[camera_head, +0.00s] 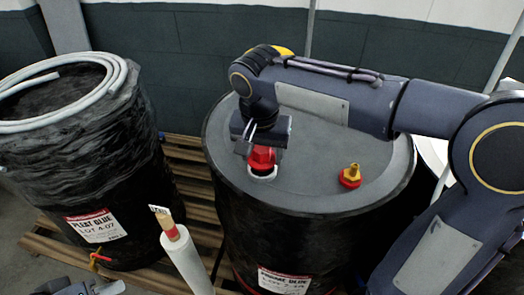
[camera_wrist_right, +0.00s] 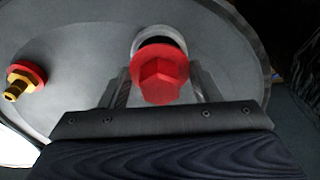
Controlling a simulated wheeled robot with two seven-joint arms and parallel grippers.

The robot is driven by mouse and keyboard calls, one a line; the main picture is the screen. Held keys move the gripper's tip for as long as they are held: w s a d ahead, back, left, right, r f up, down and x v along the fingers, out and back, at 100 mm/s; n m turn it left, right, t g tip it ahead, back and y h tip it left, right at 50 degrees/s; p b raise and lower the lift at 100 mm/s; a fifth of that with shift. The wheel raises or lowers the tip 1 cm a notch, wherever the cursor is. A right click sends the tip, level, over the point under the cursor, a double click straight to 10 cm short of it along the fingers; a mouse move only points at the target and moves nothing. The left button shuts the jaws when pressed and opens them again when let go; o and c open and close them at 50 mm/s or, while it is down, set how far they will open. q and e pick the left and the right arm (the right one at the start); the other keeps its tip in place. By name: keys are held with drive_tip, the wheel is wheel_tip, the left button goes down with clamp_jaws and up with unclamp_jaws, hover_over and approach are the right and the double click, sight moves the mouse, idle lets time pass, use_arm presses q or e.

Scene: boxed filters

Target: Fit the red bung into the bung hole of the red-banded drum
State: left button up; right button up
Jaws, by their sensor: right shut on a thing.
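The red bung (camera_head: 262,157) has a hex head and is held in my right gripper (camera_head: 258,148). It also shows in the right wrist view (camera_wrist_right: 160,76), between the two fingers. The red-banded drum (camera_head: 225,178) is black with a grey lid and stands upright in the middle. Its bung hole has a pale rim (camera_head: 263,177), seen just below the bung. In the right wrist view the bung covers part of the hole (camera_wrist_right: 160,42); I cannot tell how high it sits above it. My left gripper (camera_head: 88,289) shows only partly at the bottom left, its jaws unclear.
A red-and-brass fitting (camera_head: 350,176) stands on the lid, right of the hole. A wrapped drum (camera_head: 85,150) with a white hose (camera_head: 115,85) on top stands at left. A white roll (camera_head: 185,255) stands in front between the drums. Wooden pallets (camera_head: 195,180) lie beneath.

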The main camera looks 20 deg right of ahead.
sight(262, 150)
drive_tip(key=shift+f+b, duration=0.55)
drive_tip(key=shift+f, duration=0.3)
drive_tip(key=o, duration=1)
drive_tip(key=shift+r, duration=0.1)
drive_tip(key=shift+o, duration=0.2)
drive_tip(key=shift+r, duration=0.1)
drive_tip(key=r, duration=0.5)
drive_tip(key=s+r, duration=0.1)
drive_tip(key=r, duration=0.1)
drive_tip(key=shift+a+r+p, duration=0.3)
drive_tip(key=shift+p, duration=0.1)
drive_tip(key=shift+s+f, duration=0.1)
